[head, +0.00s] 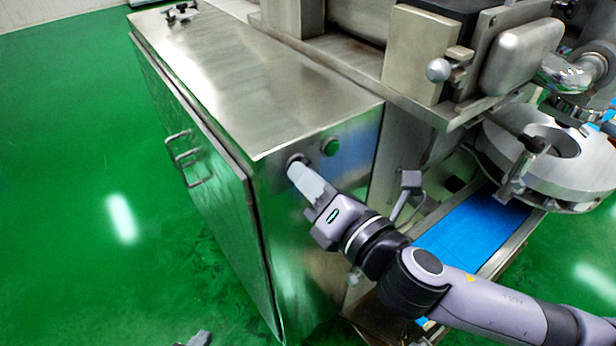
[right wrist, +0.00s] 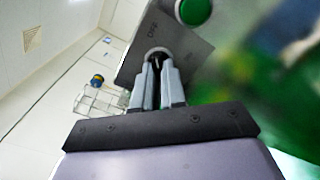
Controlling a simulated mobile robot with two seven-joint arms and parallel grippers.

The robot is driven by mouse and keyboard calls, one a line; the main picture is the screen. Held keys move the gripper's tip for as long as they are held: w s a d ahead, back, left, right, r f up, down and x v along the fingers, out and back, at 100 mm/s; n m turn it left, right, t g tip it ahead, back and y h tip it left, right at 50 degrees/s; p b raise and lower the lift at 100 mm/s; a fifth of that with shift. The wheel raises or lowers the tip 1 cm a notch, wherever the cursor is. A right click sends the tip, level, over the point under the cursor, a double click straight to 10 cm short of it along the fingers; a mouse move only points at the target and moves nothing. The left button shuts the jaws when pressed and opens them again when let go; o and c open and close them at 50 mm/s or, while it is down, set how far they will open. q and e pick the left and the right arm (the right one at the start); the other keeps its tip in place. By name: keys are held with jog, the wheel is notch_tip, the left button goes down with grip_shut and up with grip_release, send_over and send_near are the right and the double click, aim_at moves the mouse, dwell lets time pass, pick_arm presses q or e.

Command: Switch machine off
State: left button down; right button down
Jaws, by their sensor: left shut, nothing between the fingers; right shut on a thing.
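The machine's steel cabinet (head: 250,80) has a front panel with a green button (head: 331,146) and a dark round switch (head: 296,160) to its left. My right gripper (head: 300,172) reaches in from the lower right and is shut on the switch, its fingers hiding most of it. In the right wrist view the fingers (right wrist: 158,85) close around the switch (right wrist: 158,56), and the green button (right wrist: 194,10) sits up to the right. My left gripper (head: 198,339) shows only as a small grey tip at the bottom edge, shut and empty, away from the machine.
A blue conveyor belt (head: 475,235) runs right of the panel, behind my right arm. A large round metal part (head: 560,150) stands above it. Bar handles (head: 185,155) stick out from the cabinet's left side. The green floor (head: 80,200) at left is clear.

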jog(key=c, duration=1.2)
grip_release()
jog(key=b+v, duration=0.1)
jog(key=v, duration=0.6)
jog(key=shift+s+d, duration=0.1)
